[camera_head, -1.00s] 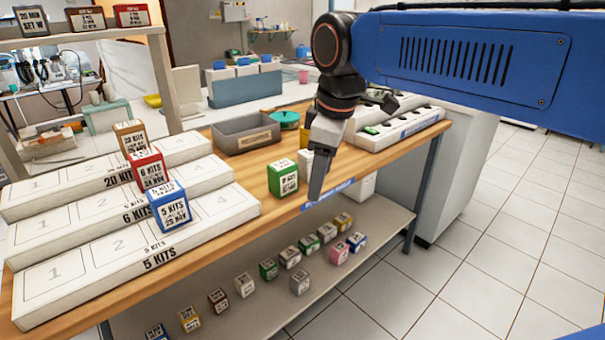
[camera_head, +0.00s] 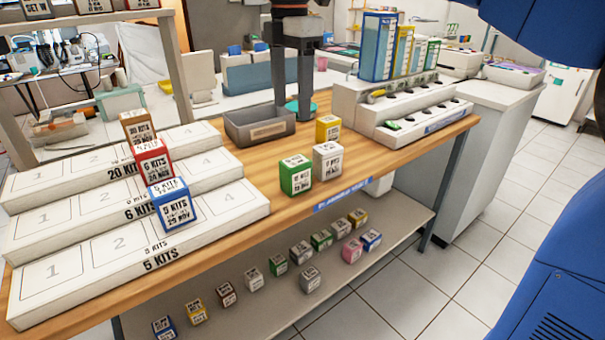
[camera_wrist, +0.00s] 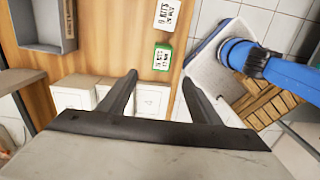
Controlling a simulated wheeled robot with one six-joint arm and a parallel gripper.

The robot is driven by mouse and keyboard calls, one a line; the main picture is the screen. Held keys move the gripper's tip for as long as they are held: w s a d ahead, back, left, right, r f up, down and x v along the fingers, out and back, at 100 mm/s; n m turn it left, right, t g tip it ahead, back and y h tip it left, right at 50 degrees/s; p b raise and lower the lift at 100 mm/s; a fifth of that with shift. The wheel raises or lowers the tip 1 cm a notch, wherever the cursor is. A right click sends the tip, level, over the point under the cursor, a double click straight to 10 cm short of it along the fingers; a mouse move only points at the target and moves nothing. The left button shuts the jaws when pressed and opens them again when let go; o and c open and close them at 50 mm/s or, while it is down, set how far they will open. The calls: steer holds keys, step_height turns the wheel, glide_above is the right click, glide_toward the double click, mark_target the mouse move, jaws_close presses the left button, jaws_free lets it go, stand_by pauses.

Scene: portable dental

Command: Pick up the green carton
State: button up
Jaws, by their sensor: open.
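The green carton (camera_head: 296,175) stands upright on the wooden table near its front edge, with a white label facing out. A white carton (camera_head: 327,161) stands close beside it on the right, and a yellow carton (camera_head: 328,129) stands behind. My gripper (camera_head: 292,108) is open and empty, pointing down, above and behind the green carton in the head view. In the wrist view the green carton (camera_wrist: 162,56) shows just beyond the gap between my open fingertips (camera_wrist: 160,80), not touching them. The white carton (camera_wrist: 166,15) lies farther up in that view.
A grey bin (camera_head: 238,138) stands behind the green carton. A stepped white rack (camera_head: 90,255) with blue, red and brown cartons is at left. White holders (camera_head: 395,133) stand at right. The shelf below (camera_head: 350,270) holds several small cartons, some green.

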mark_target(295, 161)
step_height(295, 161, down, 11)
steer(key=shift+f, duration=0.15)
steer(key=shift+d+f, duration=0.15)
steer(key=shift+f, duration=1.2)
steer(key=shift+d+f, duration=0.15)
steer(key=shift+f, duration=1.2)
steer(key=c, duration=1.1)
